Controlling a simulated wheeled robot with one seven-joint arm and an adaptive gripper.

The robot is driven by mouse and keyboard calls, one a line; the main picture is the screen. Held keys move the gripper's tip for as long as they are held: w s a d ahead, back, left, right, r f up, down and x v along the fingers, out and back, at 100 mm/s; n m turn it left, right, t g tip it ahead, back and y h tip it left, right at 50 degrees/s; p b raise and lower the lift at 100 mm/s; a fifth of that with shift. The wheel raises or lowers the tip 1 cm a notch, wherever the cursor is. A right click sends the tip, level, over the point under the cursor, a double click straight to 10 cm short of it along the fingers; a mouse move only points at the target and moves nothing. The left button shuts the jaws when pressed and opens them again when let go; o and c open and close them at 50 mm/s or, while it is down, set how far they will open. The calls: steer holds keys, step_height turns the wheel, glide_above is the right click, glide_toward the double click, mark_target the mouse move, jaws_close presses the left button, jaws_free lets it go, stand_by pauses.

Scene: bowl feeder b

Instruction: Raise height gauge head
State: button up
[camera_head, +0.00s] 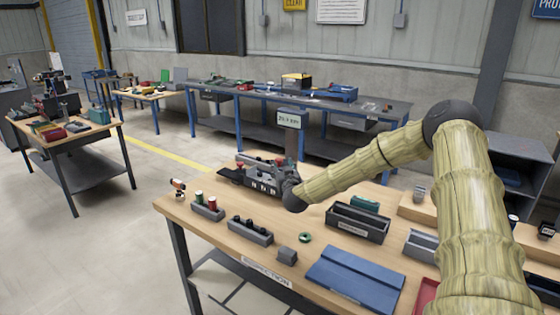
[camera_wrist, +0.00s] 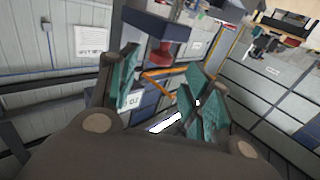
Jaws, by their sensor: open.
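The height gauge shows in the head view as a dark upright column (camera_head: 291,148) with a pale display (camera_head: 289,120) on top, reading about 20 mm. Its lower part is hidden behind my gripper (camera_head: 258,173) and arm. My gripper is at the back of the wooden bench, in front of the column. In the wrist view my gripper (camera_wrist: 164,88) is open, its teal finger pads apart. A dark blue block with a red lower part (camera_wrist: 161,54) shows beyond and between the fingers; I cannot tell whether it is the gauge head. No contact is visible.
On the bench (camera_head: 225,237) stand small grey trays (camera_head: 250,232), a dark bin (camera_head: 357,223), a blue case (camera_head: 355,278), a green ring (camera_head: 305,238) and a grey block (camera_head: 287,256). The front left bench edge is open to the floor.

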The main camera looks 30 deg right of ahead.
mark_target(280, 161)
steer(key=shift+p+x, duration=0.6)
steer(key=shift+x, duration=2.2)
steer(key=shift+c, duration=0.2)
steer(key=shift+r, duration=0.1)
jaws_close()
